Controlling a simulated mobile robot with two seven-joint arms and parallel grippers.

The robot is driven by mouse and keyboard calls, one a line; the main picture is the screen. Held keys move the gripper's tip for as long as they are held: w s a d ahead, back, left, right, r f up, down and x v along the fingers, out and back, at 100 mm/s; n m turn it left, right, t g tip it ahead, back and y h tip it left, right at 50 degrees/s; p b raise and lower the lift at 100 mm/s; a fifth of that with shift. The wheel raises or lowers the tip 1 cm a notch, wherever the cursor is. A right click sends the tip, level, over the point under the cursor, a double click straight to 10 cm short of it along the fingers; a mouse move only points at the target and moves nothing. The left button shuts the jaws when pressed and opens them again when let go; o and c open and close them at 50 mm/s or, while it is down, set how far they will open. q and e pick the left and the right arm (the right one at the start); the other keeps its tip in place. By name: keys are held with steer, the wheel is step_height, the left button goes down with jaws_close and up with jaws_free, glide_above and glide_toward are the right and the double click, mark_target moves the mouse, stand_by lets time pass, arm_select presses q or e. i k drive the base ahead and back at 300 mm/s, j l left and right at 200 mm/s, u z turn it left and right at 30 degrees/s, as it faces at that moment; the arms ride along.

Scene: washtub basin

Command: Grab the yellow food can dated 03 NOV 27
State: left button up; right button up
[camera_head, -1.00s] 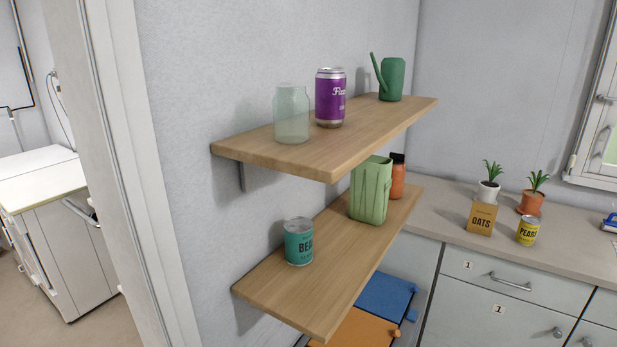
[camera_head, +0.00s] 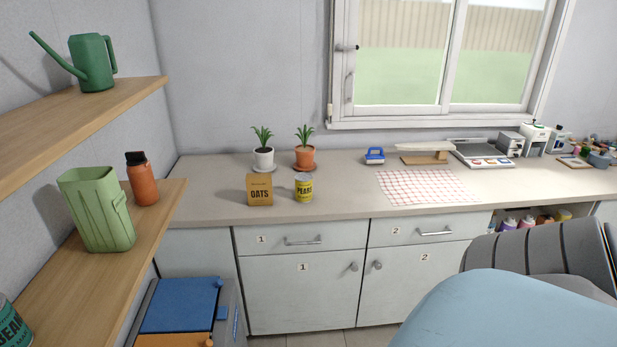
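A yellow can (camera_head: 304,188) with a dark label band stands upright on the counter, just right of the brown OATS box (camera_head: 260,190). Its label seems to read PEARS or similar, and any date on it is too small to read. A teal can marked BEAN (camera_head: 12,326) is cut off at the lower left on the lower shelf. Neither of my grippers is in view.
The long counter (camera_head: 340,205) has free room in front of the can. Two potted plants (camera_head: 305,158) stand behind it. A checked cloth (camera_head: 425,187) lies to the right. Wooden shelves (camera_head: 150,215) are at left, a blue-topped bin (camera_head: 180,305) below.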

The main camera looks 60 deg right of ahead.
mark_target(303, 181)
steer(key=i+l, duration=0.1)
steer(key=l, duration=0.45)
steer(key=i+l, duration=0.1)
steer(key=l, duration=0.4)
steer(key=i+l, duration=0.1)
steer(key=l, duration=0.45)
steer(key=i+l, duration=0.1)
steer(key=l, duration=0.45)
